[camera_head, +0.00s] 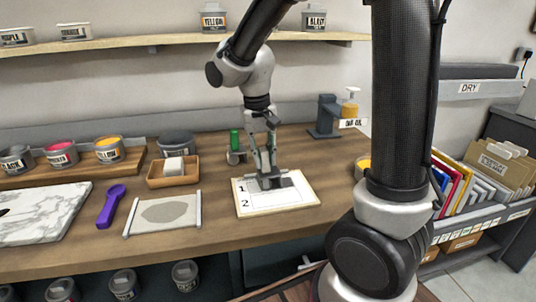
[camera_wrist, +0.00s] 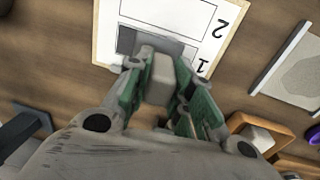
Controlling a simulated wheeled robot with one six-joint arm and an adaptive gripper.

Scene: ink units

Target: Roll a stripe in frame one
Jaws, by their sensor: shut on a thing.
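A white sheet (camera_head: 283,204) on a pale board lies on the bench, with two outlined frames labelled 1 and 2. In the wrist view the sheet (camera_wrist: 180,12) is at the top. My gripper (camera_head: 264,172) points down over frame one and is shut on a pale grey block-like tool (camera_wrist: 162,76); its lower end is partly hidden. A dark grey patch (camera_wrist: 127,40) shows in frame one beside the tool, at the end away from the label. Frame two looks blank. A green-handled roller (camera_head: 235,142) stands behind my gripper.
Left of the sheet are a grey-patched plate (camera_head: 165,213), a purple spoon-like tool (camera_head: 110,207), a marble slab (camera_head: 40,214) and a wooden box (camera_head: 160,180) holding a white block. Open ink tins (camera_head: 109,150) stand behind. A dispenser (camera_head: 325,118) is at the back right.

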